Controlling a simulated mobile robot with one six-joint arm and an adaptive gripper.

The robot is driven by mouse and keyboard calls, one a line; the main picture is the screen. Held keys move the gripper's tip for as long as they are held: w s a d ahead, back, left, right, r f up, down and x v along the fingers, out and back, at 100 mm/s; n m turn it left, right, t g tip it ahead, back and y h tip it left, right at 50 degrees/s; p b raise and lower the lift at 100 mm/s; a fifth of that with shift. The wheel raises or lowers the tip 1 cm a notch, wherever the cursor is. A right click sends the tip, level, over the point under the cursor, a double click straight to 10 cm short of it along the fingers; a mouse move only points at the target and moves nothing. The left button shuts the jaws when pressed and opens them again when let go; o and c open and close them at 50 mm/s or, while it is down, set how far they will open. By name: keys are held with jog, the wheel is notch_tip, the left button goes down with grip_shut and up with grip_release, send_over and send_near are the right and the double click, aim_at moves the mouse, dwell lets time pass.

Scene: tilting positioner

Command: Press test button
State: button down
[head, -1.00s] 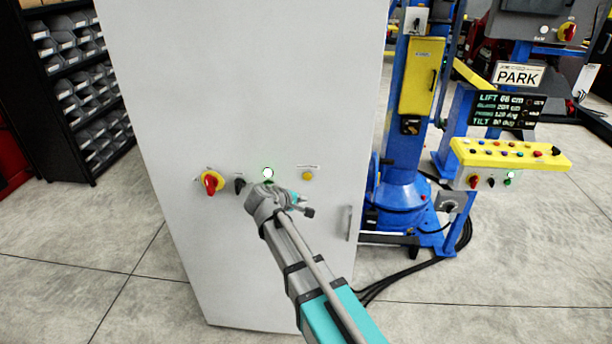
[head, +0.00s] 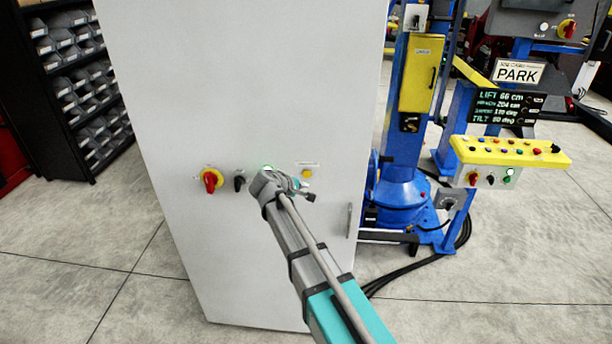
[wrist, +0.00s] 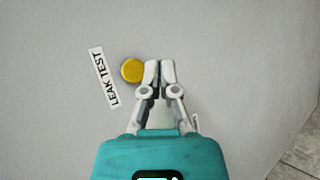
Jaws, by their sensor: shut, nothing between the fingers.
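The yellow round button (head: 307,174) is on the front of the tall grey-white cabinet. In the wrist view the button (wrist: 132,70) sits beside a tilted label (wrist: 104,77) reading "LEAK TEST". My gripper (wrist: 159,66) is shut and empty, with its fingertips together just right of the button in that view. Whether the fingertips touch the panel cannot be told. In the head view my gripper (head: 296,187) is just below and left of the yellow button, largely hidden by my wrist.
The cabinet (head: 250,90) also carries a red-and-yellow rotary switch (head: 210,180), a black selector (head: 239,182) and a lit green lamp (head: 267,168), partly covered by my wrist. A blue positioner (head: 402,190) and a yellow-topped control panel (head: 510,151) stand to the right.

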aim_at(309, 177)
jog(key=shift+w+d, duration=0.1)
jog(key=shift+w, duration=1.6)
jog(key=shift+w, duration=0.85)
dwell(1.4)
jog(key=shift+s, duration=0.9)
dwell(0.3)
jog(key=shift+s, duration=2.5)
jog(key=s+d+f+m+g+y+b, duration=0.1)
jog(key=s+d+f+m+g+b, duration=0.15)
jog(key=s+d+f, duration=0.35)
jog(key=s+d+f+m+g+y+b, duration=0.1)
jog(key=s+d+f+m+g+b, duration=0.2)
jog(key=d, duration=0.6)
jog(key=s+d+f+m+g+y+b, duration=0.1)
jog(key=s+d+f+m+g+y, duration=0.1)
jog(key=s, duration=0.5)
jog(key=s+d+f+m+g+y+b, duration=0.1)
jog(key=s+d+f+m+g+y, duration=0.1)
jog(key=s+d+f+m, duration=0.2)
jog(key=s+d+f, duration=0.1)
jog(key=s+d, duration=0.1)
jog(key=s, duration=0.1)
jog(key=shift+s+f+m+y+b, duration=0.35)
jog(key=shift+s+f+y, duration=0.05)
